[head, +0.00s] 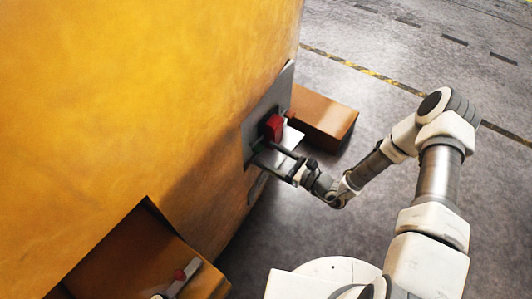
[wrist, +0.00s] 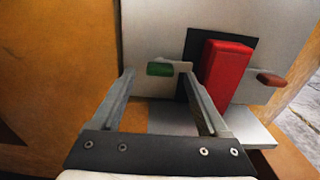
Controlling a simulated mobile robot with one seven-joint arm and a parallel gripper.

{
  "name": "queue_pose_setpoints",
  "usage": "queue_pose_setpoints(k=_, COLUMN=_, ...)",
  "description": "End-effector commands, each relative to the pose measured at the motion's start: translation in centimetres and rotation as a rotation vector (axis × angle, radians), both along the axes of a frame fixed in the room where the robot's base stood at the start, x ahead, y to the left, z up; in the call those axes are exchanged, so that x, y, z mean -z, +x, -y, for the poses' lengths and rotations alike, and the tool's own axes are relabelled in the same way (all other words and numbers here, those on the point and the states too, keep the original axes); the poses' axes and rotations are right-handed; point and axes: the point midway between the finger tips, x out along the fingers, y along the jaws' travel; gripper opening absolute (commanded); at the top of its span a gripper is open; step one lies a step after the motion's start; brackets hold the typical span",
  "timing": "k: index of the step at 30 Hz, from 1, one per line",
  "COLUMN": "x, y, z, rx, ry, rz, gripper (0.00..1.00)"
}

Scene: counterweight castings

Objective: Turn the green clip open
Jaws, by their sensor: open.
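The green clip (wrist: 160,69) shows in the wrist view as a small flat green bar on a pale mount, lying level against a grey plate (wrist: 150,30). My gripper (wrist: 157,76) is open, with its two fingers pointing at the plate. The clip appears between the fingertips in the picture; I cannot tell whether either finger touches it. In the head view my gripper (head: 265,153) reaches to the plate (head: 254,132) on the side of the big yellow casting. The green clip cannot be made out in the head view.
A red block (wrist: 227,75) stands out from the plate, close right of my right finger. A smaller red-brown clip (wrist: 271,79) is farther right. A pale ledge (wrist: 247,128) sticks out below. The yellow casting (head: 150,90) fills the left; open floor (head: 390,50) lies right.

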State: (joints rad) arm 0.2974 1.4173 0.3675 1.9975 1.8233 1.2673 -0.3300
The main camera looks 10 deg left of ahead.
Motion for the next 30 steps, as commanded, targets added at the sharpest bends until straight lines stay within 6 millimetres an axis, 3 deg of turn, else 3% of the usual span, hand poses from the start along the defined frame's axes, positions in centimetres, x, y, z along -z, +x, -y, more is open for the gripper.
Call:
queue_pose_setpoints(k=6, x=0.02, y=0.59, z=-1.43, rx=-0.001, ry=-0.001, rz=0.001, gripper=0.78)
queue_pose_setpoints(k=14, x=-0.01, y=0.64, z=-1.51, rx=0.000, ry=-0.001, rz=0.000, gripper=0.78)
queue_pose_setpoints(k=27, x=-0.01, y=0.63, z=-1.48, rx=0.000, ry=0.000, rz=0.000, gripper=0.00)
queue_pose_setpoints(k=30, x=-0.01, y=0.63, z=-1.47, rx=0.001, ry=0.000, rz=-0.001, gripper=0.00)
